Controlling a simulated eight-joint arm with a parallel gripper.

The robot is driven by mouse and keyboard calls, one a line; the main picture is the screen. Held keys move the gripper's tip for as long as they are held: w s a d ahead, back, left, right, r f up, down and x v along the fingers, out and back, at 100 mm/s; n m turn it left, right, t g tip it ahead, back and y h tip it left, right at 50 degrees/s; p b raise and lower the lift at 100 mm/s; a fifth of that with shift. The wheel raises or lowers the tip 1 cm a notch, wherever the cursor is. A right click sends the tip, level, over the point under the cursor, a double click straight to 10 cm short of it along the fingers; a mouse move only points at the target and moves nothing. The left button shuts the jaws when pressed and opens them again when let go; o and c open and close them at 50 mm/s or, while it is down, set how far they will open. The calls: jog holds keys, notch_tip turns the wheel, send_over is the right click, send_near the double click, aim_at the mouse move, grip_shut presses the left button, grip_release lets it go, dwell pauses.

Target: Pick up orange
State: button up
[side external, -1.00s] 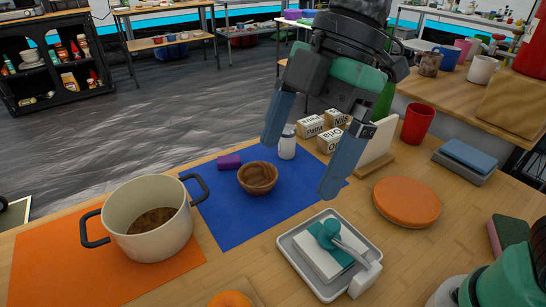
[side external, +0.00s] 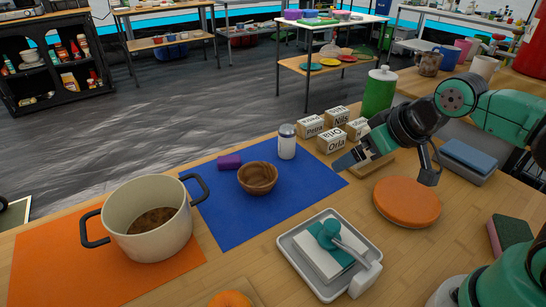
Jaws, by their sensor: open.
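The orange (side external: 231,300) sits at the near bottom edge of the view, cut off by the frame.
A white tray (side external: 290,243) with a teal-handled tool stands between my gripper and the orange. A cream pot (side external: 150,225) is on an orange mat. The orange disc (side external: 407,202) lies right.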

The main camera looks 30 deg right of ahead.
jog(key=a+f+n+g+y, duration=0.25)
jog(key=a+n, duration=0.55)
jog(key=a, duration=0.5)
jog(key=n+g+y, duration=0.2)
jog(key=n+g, duration=0.2)
jog(key=n, duration=0.4)
send_near(232, 306)
jog(key=x, duration=0.5)
jog(key=shift+f, duration=0.1)
jog(key=shift+n, duration=0.3)
jog(key=shift+x, duration=2.8)
jog(key=c, duration=1.2)
